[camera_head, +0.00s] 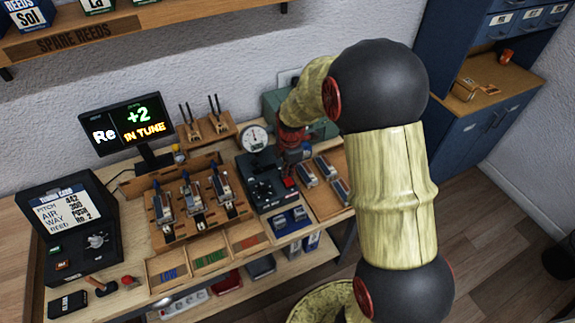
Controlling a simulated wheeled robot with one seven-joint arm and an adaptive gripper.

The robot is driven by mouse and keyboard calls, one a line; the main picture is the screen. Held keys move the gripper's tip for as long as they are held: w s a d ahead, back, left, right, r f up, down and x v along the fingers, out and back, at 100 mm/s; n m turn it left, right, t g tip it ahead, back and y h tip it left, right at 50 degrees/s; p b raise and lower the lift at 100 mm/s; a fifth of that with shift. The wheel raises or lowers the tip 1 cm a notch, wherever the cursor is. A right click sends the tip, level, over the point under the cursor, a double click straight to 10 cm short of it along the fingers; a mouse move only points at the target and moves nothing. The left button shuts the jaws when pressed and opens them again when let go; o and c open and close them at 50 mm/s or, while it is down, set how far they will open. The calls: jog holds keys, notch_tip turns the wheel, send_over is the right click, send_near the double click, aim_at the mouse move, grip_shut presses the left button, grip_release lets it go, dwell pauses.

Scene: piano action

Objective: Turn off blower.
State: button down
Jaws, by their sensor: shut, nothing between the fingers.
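A black control unit (262,189) with knobs and a red button (289,182) stands on the bench, right of centre. A round white gauge (254,138) stands at its back. A teal box (327,129) sits behind, partly hidden by my arm. I cannot tell for certain which of these is the blower. My gripper (291,163) points down at the back right of the black unit, close above the red button. It is shut and empty. I cannot tell whether its tips touch anything.
A wooden rack (170,232) with several metal parts stands left of the black unit. A lit tuner screen (127,127) reads "+2 IN TUNE". A black box with a tuning card (98,236) is at far left. Trays of reeds (210,257) line the front.

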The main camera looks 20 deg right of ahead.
jog(key=shift+w+f, duration=0.1)
jog(key=shift+f, duration=0.55)
jog(key=shift+w+f, duration=0.15)
jog(key=shift+f, duration=0.2)
jog(key=shift+s, duration=0.85)
